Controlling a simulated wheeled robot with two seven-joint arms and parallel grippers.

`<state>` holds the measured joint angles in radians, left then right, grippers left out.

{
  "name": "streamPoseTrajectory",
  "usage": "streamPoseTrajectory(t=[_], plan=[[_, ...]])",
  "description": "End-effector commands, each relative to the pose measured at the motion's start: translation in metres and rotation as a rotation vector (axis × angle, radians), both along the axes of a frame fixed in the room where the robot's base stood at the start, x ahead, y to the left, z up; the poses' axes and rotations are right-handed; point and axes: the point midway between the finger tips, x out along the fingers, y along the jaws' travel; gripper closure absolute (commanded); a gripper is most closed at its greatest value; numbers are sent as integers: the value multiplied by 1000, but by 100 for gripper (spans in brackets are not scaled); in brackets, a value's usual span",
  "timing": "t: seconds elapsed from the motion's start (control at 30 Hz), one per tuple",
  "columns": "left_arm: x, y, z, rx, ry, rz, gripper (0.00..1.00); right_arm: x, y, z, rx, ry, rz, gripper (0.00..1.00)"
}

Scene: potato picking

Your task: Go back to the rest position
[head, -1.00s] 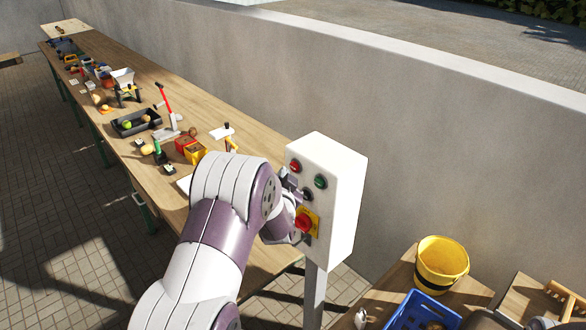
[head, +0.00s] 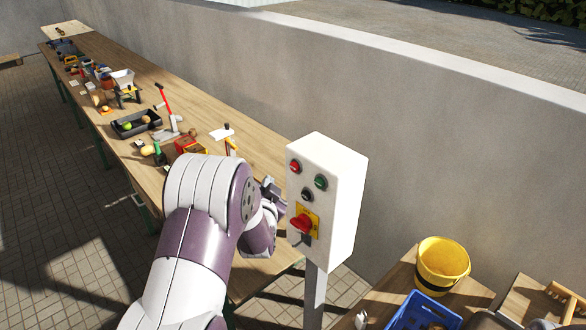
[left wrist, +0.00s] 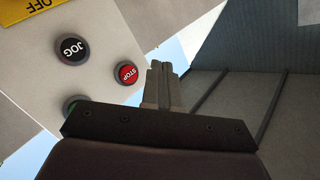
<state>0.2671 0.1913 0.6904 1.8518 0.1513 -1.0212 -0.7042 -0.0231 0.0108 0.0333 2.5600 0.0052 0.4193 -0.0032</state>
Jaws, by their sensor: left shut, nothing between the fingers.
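My left gripper (head: 272,190) is just left of the white control box (head: 344,200), apart from its button face. Its fingers are closed together and empty, and they also show in the left wrist view (left wrist: 161,82). The box stands on a grey post and carries red and green buttons and a red rotary switch (head: 302,223) on a yellow plate. In the left wrist view a black JOG button (left wrist: 71,50) and a red STOP button (left wrist: 127,72) show, with a green button partly hidden by my gripper. My right gripper is not in view.
A long wooden table (head: 240,135) with tools, a black tray (head: 136,123) and small items runs along the concrete wall (head: 420,150). A yellow bucket (head: 442,265) and a blue crate (head: 424,312) stand at the lower right. Paved floor lies free at the left.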

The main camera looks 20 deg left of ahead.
Motion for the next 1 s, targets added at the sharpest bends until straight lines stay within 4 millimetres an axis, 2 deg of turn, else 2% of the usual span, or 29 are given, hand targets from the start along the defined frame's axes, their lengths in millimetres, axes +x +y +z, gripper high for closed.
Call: streamPoseTrajectory(t=[0.63, 0.67, 0.73, 0.77, 0.87, 0.9, 0.97, 1.0], plan=[[0, 0, 0, -5, -2, 1, 100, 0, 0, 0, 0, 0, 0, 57], [0, 0, -2, -25, 0, 3, 100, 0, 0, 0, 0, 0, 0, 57], [-5, -4, -24, -124, 71, 8, 100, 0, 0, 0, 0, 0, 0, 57], [-11, -8, -39, -183, 128, 12, 100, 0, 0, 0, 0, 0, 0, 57], [-59, -38, -100, -462, 424, 57, 100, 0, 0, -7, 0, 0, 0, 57], [-87, -58, -121, -564, 556, 84, 100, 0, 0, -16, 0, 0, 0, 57], [-131, -87, -141, -676, 741, 130, 100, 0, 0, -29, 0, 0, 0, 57], [-161, -104, -149, -725, 852, 163, 100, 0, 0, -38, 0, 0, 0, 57]])
